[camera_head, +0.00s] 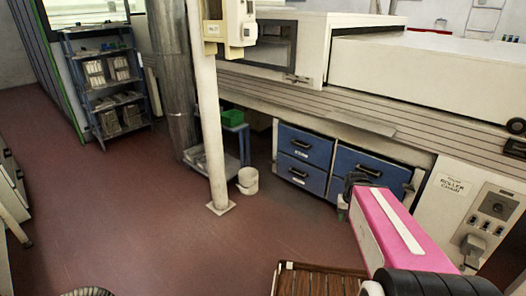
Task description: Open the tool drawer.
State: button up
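Blue drawers sit under the long cream machine. On the left, an upper blue drawer (305,146) stands above a lower blue drawer (301,173), each with a dark handle and a small pale label. A wider blue drawer (370,170) with a dark handle is to their right. All fronts look shut. The labels are too small to read, so I cannot tell which is the tool drawer. My pink arm link reaches up from the lower right. A dark part at its far end, seemingly my gripper (356,183), overlaps the wider drawer's lower left. Its fingers cannot be made out, nor can contact.
A control panel (488,212) is at right. A slatted brown surface (318,281) is at the bottom. Red floor is clear at left.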

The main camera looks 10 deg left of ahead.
aim_at(316, 149)
jog(key=u, duration=0.35)
jog(key=i+j+z, duration=0.1)
jog(key=i+j, duration=0.2)
jog(key=i, duration=0.2)
jog(key=i+j+z, duration=0.1)
jog(key=i+j, duration=0.25)
jog(key=i, duration=0.2)
